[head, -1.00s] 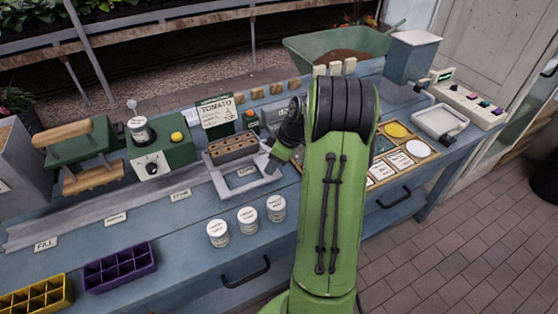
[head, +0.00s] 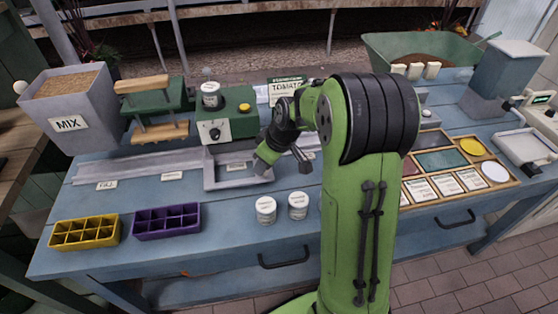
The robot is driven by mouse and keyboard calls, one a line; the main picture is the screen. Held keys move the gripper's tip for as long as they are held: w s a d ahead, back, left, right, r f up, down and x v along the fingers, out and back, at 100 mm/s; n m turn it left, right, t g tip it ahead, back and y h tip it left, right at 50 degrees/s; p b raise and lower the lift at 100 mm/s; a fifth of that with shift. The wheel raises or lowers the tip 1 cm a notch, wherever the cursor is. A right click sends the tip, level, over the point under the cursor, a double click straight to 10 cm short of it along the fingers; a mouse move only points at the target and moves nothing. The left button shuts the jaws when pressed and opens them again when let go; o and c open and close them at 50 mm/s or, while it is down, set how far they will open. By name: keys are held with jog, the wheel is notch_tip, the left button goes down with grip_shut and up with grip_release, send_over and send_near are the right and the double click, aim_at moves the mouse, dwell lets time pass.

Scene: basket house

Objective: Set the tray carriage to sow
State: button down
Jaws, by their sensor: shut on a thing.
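The tray carriage (head: 212,184), a light grey open frame, sits on the rail at the third label from the left, in front of the green station with the yellow button (head: 243,107). My gripper (head: 262,168) is at the carriage's right end, shut on it; the fingertips and the exact part gripped are hard to make out. The leftmost label (head: 106,185) reads FILL. The middle label (head: 172,176) and the label inside the carriage frame (head: 238,166) are too small to read.
A yellow cell tray (head: 84,246) and a purple cell tray (head: 167,236) lie at front left. White jars (head: 266,222) stand just in front of the carriage. The MIX bin (head: 68,123) and green press (head: 150,100) stand behind the rail, whose left part is clear.

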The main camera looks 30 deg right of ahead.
jog(key=shift+w+a, duration=0.1)
jog(key=shift+a, duration=0.15)
jog(key=c, duration=0.8)
grip_release()
jog(key=shift+o, duration=0.2)
jog(key=shift+r, duration=0.15)
jog(key=p+v, duration=0.5)
jog(key=v, duration=1)
jog(key=shift+r, duration=0.25)
jog(key=shift+r, duration=0.1)
